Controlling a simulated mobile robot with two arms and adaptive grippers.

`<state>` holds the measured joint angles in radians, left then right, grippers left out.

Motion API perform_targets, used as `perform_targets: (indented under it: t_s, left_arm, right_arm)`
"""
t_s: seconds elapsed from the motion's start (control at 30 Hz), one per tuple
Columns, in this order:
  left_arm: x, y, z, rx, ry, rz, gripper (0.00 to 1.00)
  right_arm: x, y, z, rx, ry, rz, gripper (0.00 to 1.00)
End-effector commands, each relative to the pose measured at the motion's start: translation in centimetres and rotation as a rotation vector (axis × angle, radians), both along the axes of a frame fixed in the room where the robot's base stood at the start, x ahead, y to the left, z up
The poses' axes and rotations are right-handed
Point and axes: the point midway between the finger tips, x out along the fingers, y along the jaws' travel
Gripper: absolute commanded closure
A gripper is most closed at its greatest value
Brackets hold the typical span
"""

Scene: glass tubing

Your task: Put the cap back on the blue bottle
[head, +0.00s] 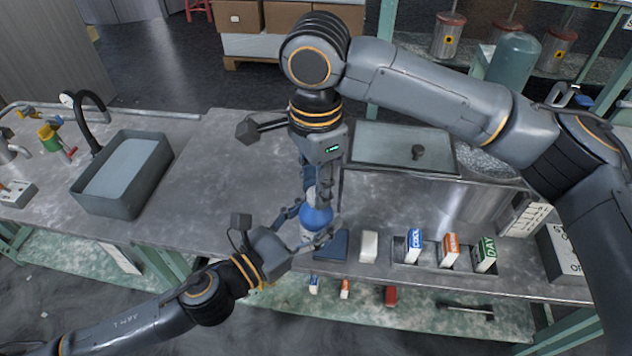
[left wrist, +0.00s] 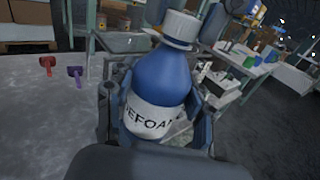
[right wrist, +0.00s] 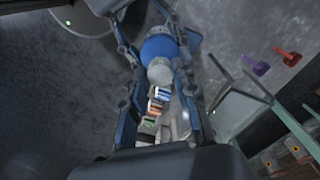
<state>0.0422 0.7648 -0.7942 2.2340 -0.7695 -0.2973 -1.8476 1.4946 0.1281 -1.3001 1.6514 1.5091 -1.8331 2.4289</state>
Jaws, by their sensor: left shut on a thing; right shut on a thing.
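The blue bottle (head: 317,217) is above the bench's front edge, in my left gripper (head: 308,238). In the left wrist view the bottle (left wrist: 162,82) is slightly tilted in the picture, with a white label, between the left fingers. The white cap (left wrist: 180,29) shows at its top; whether it sits fully on the neck I cannot tell. My right gripper (head: 320,190) comes down from above and is shut on the cap. In the right wrist view the cap (right wrist: 159,71) is between the fingers, close against the blue bottle (right wrist: 160,46).
A grey basin (head: 128,172) stands at the left of the bench. A blue block (head: 331,244), a white block (head: 369,246) and several labelled cartons (head: 449,250) line the front edge at the right.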

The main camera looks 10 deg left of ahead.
Motion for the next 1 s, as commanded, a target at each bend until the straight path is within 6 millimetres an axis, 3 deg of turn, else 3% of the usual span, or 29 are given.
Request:
perform_targets:
  t_s: [0.1, 0.3, 0.63, 0.7, 0.77, 1.0]
  left_arm:
    - [-0.03, -0.04, 0.01, 0.000, 0.000, -0.001, 1.00]
    - [-0.05, -0.05, 0.01, 0.000, 0.000, -0.002, 1.00]
    - [-0.07, -0.06, 0.01, 0.000, 0.000, -0.002, 1.00]
    - [-0.07, -0.07, 0.01, 0.000, 0.000, -0.002, 1.00]
    - [-0.07, -0.06, 0.02, 0.000, 0.000, -0.002, 1.00]
    - [-0.03, -0.04, 0.04, -0.001, -0.001, -0.001, 1.00]
  right_arm:
    - [0.00, 0.08, -0.01, 0.003, 0.002, -0.206, 0.81]
    - [0.06, 0.09, 0.02, 0.003, 0.001, -0.409, 0.81]
    - [0.08, 0.08, 0.04, 0.004, 0.000, -0.434, 0.81]
    - [0.08, 0.08, 0.04, 0.004, 0.000, -0.434, 0.59]
    - [0.07, 0.07, 0.03, 0.004, 0.000, -0.433, 0.49]
    - [0.06, 0.05, 0.01, 0.003, 0.000, -0.432, 0.49]
